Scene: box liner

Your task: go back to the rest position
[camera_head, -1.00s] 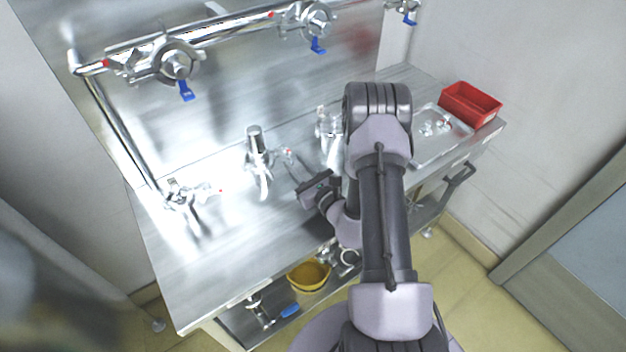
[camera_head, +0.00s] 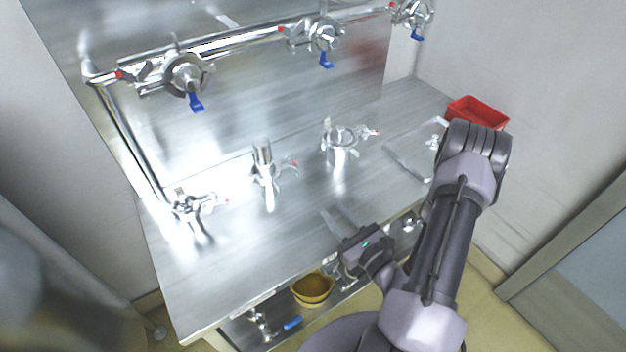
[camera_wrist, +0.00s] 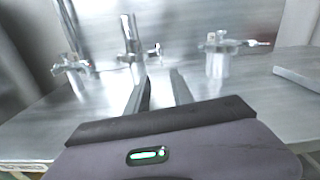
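My gripper (camera_head: 340,217) is over the front part of the steel table (camera_head: 235,245), in front of the metal fittings. In the wrist view my gripper (camera_wrist: 160,82) shows two fingers apart with only bare table between them, so it is open and empty. It touches none of the fittings. My arm comes from the lower right and hides part of the table's right end.
Metal fittings stand on the table: one at left (camera_head: 190,207), one in the middle (camera_head: 265,172), one further right (camera_head: 340,150). A tray (camera_head: 408,160) and a red bin (camera_head: 480,112) are at right. A yellow bowl (camera_head: 312,290) sits on the lower shelf.

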